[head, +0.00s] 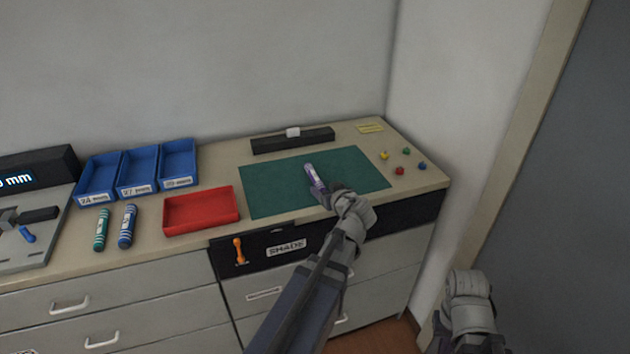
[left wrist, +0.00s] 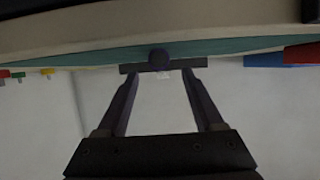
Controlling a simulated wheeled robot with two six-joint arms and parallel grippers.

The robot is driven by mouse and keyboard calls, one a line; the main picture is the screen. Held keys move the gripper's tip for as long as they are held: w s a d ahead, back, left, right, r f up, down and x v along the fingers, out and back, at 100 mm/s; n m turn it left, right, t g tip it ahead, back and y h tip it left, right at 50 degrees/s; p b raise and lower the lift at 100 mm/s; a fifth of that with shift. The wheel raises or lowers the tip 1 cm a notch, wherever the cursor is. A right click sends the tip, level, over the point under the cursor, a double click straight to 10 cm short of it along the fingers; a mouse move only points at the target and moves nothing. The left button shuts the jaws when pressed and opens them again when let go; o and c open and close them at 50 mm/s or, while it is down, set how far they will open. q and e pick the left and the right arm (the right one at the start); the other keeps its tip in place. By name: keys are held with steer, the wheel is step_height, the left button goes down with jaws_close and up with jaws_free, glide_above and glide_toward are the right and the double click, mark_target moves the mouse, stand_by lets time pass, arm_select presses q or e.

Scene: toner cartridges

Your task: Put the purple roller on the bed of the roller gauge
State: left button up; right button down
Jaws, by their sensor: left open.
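The purple roller (head: 310,172) lies on the green mat, pointing away from me. My left gripper (head: 320,191) is open at its near end, low over the mat. In the left wrist view the roller shows end-on as a dark round shape (left wrist: 159,59), centred just beyond the tips of my spread left fingers (left wrist: 160,73); it does not look gripped. The roller gauge (head: 28,235) stands at the far left, partly cut off, with a grey bed, a blue handle and a display reading "0 mm". My right arm shows at lower right; its fingers are not visible.
The green mat (head: 262,191) has a black bar (head: 275,144) behind it. A red tray (head: 201,211), teal roller (head: 101,230), blue roller (head: 127,226) and blue labelled bins (head: 139,171) lie between mat and gauge. Small coloured pieces (head: 400,170) sit right of the mat.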

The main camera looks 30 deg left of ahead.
mark_target(321, 186)
arm_select(q)
steer(key=b+x, duration=0.2)
steer(key=x, duration=0.3)
steer(key=shift+f, duration=0.15)
steer(key=shift+c, duration=0.5)
jaws_close()
